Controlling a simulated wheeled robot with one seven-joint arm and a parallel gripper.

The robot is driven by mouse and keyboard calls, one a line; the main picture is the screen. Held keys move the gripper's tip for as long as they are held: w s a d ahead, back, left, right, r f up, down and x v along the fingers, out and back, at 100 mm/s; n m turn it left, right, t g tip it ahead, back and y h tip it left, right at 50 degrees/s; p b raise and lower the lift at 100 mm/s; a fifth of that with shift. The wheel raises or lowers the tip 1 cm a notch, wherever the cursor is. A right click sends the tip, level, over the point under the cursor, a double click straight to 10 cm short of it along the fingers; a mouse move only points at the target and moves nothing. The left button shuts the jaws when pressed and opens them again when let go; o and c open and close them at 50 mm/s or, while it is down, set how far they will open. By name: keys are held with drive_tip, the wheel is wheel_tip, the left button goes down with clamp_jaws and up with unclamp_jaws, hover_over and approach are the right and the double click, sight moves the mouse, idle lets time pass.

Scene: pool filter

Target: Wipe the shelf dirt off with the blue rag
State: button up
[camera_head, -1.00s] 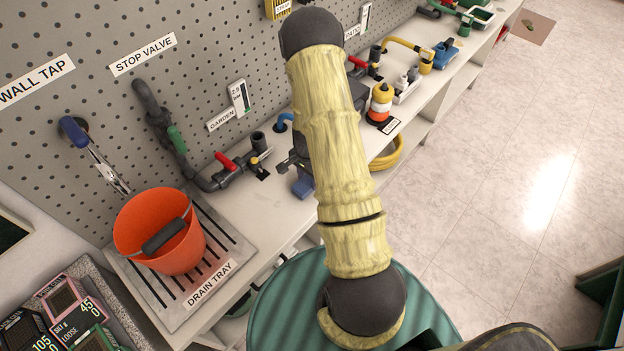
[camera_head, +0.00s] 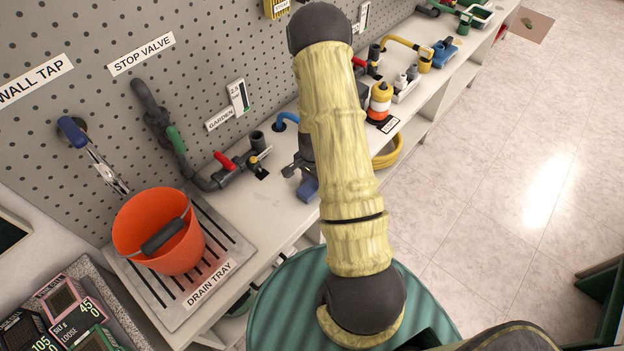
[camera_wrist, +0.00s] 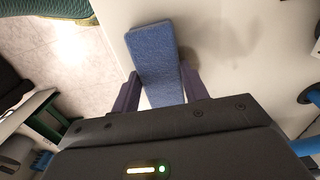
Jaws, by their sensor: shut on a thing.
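The blue rag (camera_wrist: 153,55) is a flat, stiff-looking strip in the wrist view. My gripper (camera_wrist: 158,84) is shut on it, with one finger on each side. The rag reaches forward over the white shelf top (camera_wrist: 225,60). I cannot tell whether it touches the surface. A faint brownish smudge (camera_wrist: 243,38) shows on the shelf to the right of the rag; I cannot tell dirt from shadow. In the head view a bit of the rag (camera_head: 308,189) shows just left of my arm above the bench, and my arm hides the rest.
An orange bucket (camera_head: 160,232) stands on the drain tray (camera_head: 236,240) at the left. Pipe fittings with a red-handled valve (camera_head: 226,161) stand along the pegboard. An orange-and-white canister (camera_head: 379,100) and a yellow hose (camera_head: 388,154) are right of my arm. The floor at right is mostly clear.

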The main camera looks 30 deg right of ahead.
drive_tip(key=shift+a, duration=0.1)
drive_tip(key=shift+w+a, duration=0.2)
drive_tip(key=shift+w, duration=0.4)
drive_tip(key=shift+w+a, duration=0.15)
drive_tip(key=shift+w, duration=0.45)
drive_tip(key=shift+s+r, duration=0.1)
drive_tip(key=shift+r+p, duration=0.95)
drive_tip(key=shift+w+a+n, duration=0.2)
drive_tip(key=shift+a+n, duration=0.25)
drive_tip(key=shift+n, duration=0.05)
drive_tip(key=a+n, duration=0.3)
drive_tip(key=n, duration=0.1)
drive_tip(key=w+a+n, duration=0.1)
drive_tip(key=a+n, duration=0.2)
drive_tip(key=w+a+n, duration=0.1)
drive_tip(key=a+n, duration=0.3)
drive_tip(key=shift+f+n, duration=0.2)
drive_tip(key=shift+n, duration=0.1)
drive_tip(key=shift+a+n, duration=0.5)
drive_tip(key=shift+n, duration=0.2)
